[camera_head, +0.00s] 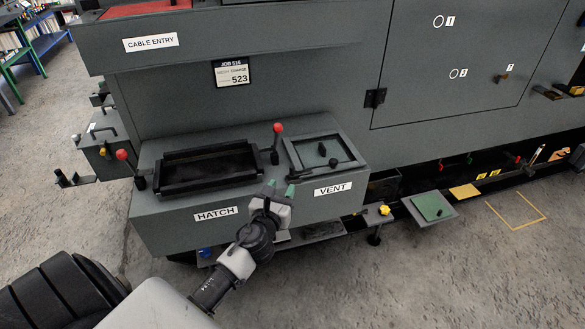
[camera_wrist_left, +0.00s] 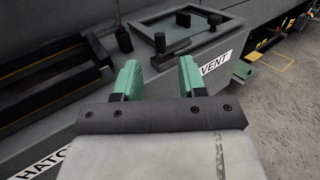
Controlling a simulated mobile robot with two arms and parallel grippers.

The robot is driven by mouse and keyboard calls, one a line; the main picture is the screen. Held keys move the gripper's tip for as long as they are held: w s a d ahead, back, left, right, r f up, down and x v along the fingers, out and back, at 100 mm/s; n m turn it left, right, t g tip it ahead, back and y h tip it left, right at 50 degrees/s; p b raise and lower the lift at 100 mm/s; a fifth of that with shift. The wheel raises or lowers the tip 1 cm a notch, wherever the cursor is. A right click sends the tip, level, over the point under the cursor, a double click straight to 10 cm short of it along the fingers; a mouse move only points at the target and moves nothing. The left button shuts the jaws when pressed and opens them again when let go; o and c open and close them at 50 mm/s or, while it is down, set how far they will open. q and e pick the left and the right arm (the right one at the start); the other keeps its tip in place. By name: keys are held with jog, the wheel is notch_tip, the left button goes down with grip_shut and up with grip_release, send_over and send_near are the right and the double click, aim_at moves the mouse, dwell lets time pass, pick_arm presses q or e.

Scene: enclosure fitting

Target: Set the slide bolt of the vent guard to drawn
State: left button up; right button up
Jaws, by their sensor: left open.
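The vent guard (camera_head: 346,140) is a grey framed panel on top of the bench, behind the VENT label (camera_head: 332,189). Small black fittings, which look like its slide bolt (camera_head: 333,162), sit on it. In the left wrist view a dark bar with an upright post, likely the slide bolt (camera_wrist_left: 167,54), lies just beyond my fingertips. Whether it is drawn or shot I cannot tell. My left gripper (camera_head: 280,188) is open and empty, at the bench's front edge between the HATCH and VENT labels. Its green fingers (camera_wrist_left: 158,76) show apart in the left wrist view. My right gripper is not in view.
Left of the vent guard, a black-framed hatch (camera_head: 208,184) has red-knobbed levers at both ends; the right lever (camera_head: 277,140) stands close to the vent guard. A tall grey cabinet wall (camera_head: 310,95) rises behind. Open floor (camera_head: 440,280) lies in front at the right.

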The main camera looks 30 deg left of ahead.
aim_at(291, 169)
pick_arm(q)
jog(key=x, duration=0.9)
jog(key=shift+w+f, duration=0.1)
jog(key=shift+w, duration=0.15)
grip_shut()
jog(key=shift+s+a, duration=0.1)
